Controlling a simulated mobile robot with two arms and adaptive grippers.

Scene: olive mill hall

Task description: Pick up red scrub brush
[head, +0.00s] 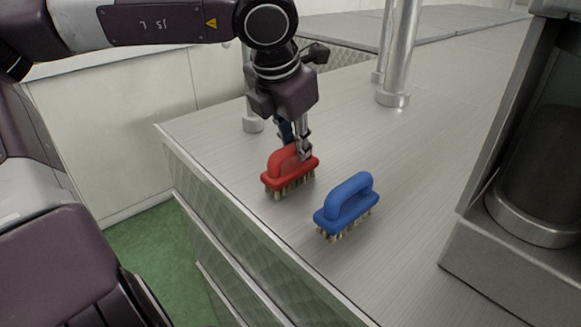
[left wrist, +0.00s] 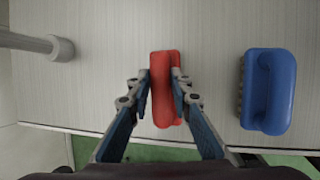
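The red scrub brush (head: 279,180) stands bristles down on the metal counter (head: 400,135), near its left edge. It also shows in the left wrist view (left wrist: 163,117), between my fingers. My left gripper (head: 295,148) points down at the brush, with one finger on each side of its handle. The left wrist view shows my fingertips (left wrist: 161,92) apart, with a small gap by the left one; the exact contact on the right is unclear. The fingers hide part of the handle. My right gripper is not in view.
A blue scrub brush (head: 346,207) stands just right of the red one, also in the left wrist view (left wrist: 270,92). Metal posts (head: 394,97) rise behind. A steel machine (head: 520,240) stands at the right. The counter's left edge drops to a green floor (head: 160,250).

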